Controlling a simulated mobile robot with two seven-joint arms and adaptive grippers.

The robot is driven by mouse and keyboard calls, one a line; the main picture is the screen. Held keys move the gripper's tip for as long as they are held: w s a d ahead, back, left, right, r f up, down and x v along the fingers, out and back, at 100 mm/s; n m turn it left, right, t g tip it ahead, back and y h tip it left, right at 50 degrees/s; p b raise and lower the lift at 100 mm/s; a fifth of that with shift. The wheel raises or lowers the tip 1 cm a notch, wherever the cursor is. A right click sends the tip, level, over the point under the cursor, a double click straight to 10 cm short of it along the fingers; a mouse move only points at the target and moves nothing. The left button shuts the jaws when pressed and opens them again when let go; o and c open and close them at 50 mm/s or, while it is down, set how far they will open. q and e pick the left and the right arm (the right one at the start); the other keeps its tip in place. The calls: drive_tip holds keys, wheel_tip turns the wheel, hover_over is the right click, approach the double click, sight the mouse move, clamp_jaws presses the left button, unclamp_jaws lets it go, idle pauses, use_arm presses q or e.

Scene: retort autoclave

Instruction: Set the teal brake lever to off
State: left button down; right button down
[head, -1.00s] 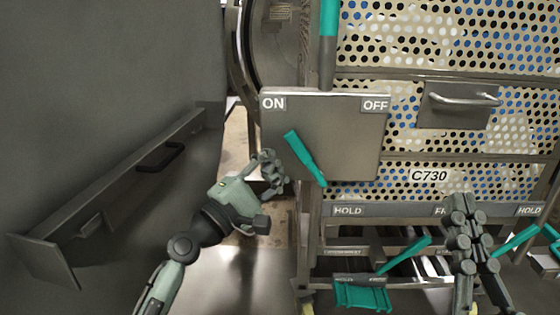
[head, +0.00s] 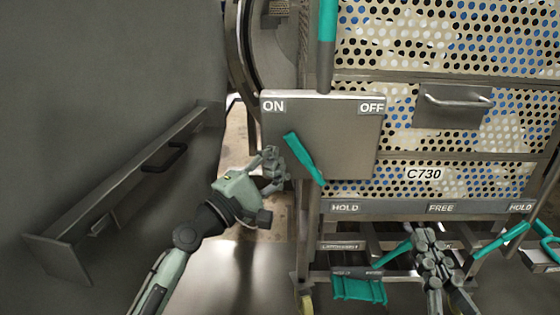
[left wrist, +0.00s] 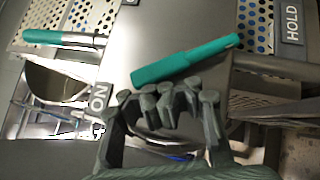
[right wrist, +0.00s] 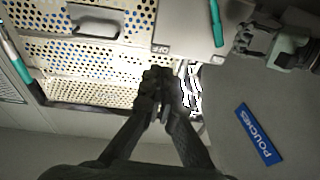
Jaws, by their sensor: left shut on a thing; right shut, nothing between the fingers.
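The teal brake lever (head: 303,158) is on a grey panel (head: 350,135) marked ON at left and OFF at right. Its upper end tilts toward ON. My left gripper (head: 273,163) is at the lever's left side, shut, with its fingertips against the lever (left wrist: 185,60) in the left wrist view. The exact grip spot is hidden. The lever also shows in the right wrist view (right wrist: 215,22). My right gripper (head: 427,240) is shut and empty, low in front of the cart, below the FREE label.
A perforated cart (head: 430,207) labelled C730 fills the right side, with a drawer-like handle (head: 458,101). Lower teal levers (head: 500,240) and a teal pedal (head: 358,288) are near my right gripper. A grey door with a black handle (head: 165,158) stands at left.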

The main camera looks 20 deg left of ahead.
drive_tip(key=shift+w+d+f+g+h, duration=0.15)
drive_tip(key=shift+d+f+g, duration=0.1)
drive_tip(key=shift+f, duration=0.3)
drive_tip(key=shift+w+d+f+g+h, duration=0.15)
drive_tip(key=shift+f+g, duration=0.15)
drive_tip(key=shift+f, duration=0.3)
drive_tip(key=shift+d+f+g+h, duration=0.1)
drive_tip(key=shift+d+f+g, duration=0.15)
drive_tip(key=shift+f, duration=0.3)
drive_tip(key=shift+a, duration=0.15)
